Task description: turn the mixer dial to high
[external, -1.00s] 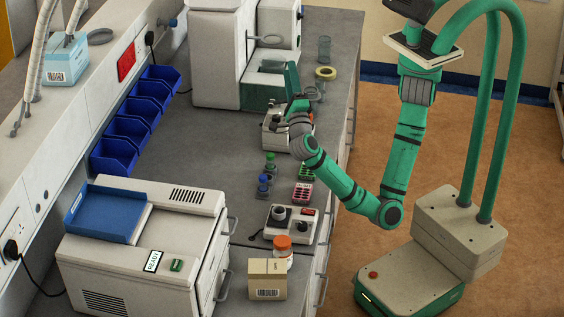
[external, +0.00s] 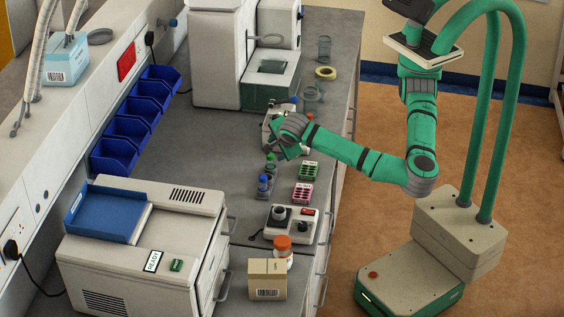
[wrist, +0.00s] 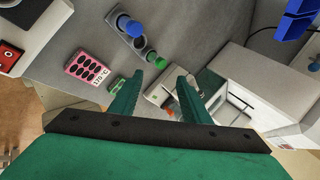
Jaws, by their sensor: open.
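The mixer appears to be the pale box (external: 280,235) at the front right of the bench, with a dark round cup on top, a red label and a black dial (external: 303,227) on its right part. In the wrist view a corner of what looks like the same box, with its red label (wrist: 10,55), shows at the left edge; the dial is not clear there. My gripper (external: 275,150) is open and empty, above the bench behind the mixer, apart from it. Its two fingers (wrist: 160,74) show spread in the wrist view.
A tube holder with blue- and green-capped tubes (external: 264,186) and a pink block (external: 302,194) stand between gripper and mixer. A green rack (external: 309,171) is beside them. An orange-capped bottle (external: 283,243) and a carton (external: 267,280) stand in front of the mixer.

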